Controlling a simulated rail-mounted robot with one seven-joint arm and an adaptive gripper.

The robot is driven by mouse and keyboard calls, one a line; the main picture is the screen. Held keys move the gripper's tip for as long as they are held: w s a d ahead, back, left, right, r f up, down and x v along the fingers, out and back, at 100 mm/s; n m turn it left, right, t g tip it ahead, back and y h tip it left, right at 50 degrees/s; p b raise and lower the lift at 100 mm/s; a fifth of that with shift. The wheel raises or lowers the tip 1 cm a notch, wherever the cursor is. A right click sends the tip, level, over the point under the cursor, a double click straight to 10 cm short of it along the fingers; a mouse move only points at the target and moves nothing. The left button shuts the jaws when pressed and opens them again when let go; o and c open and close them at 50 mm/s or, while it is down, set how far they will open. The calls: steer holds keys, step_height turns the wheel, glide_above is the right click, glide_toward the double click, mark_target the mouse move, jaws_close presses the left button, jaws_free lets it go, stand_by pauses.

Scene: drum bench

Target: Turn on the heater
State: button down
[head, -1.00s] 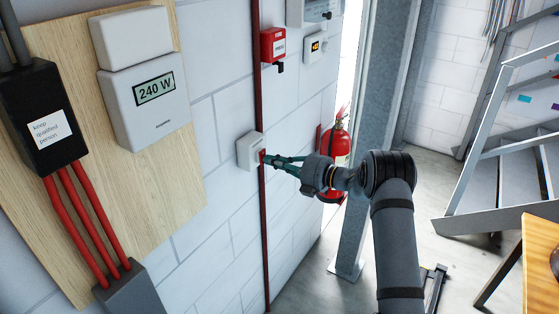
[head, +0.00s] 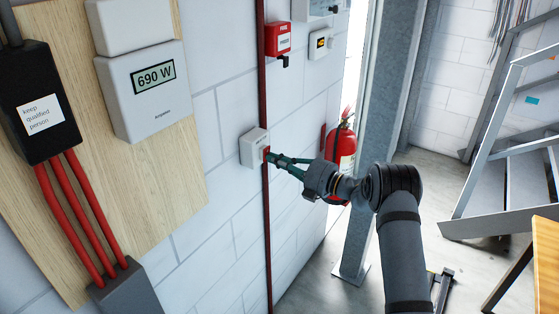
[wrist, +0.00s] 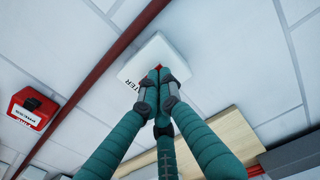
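The heater switch is a small white box (head: 253,148) on the block wall, beside a red vertical pipe. In the wrist view the box (wrist: 152,62) shows the letters "TER", with the rest of the word hidden behind my fingers. A small red part (wrist: 156,68) shows on its face at my fingertips. My gripper (head: 270,157) is at the front of the box, its green fingers drawn together. In the wrist view the tips (wrist: 160,78) meet at the red part and cover most of it. I cannot tell which way the red part is tilted.
A white meter (head: 145,90) on the wooden board reads 690 W. A fire extinguisher (head: 341,160) stands behind my gripper, near a grey steel post (head: 383,130).

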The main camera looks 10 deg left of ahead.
steer(key=shift+a+r, duration=0.15)
steer(key=shift+a, duration=0.1)
steer(key=f+b+v, duration=0.1)
steer(key=b+v, duration=0.1)
steer(key=v, duration=1.2)
steer(key=shift+d+b, duration=0.25)
steer(key=shift+b, duration=0.1)
steer(key=shift+w+a+r, duration=0.1)
steer(key=p+x, duration=0.2)
steer(key=x, duration=1.1)
steer(key=shift+a+r+p, duration=0.3)
steer(key=shift+p, duration=0.1)
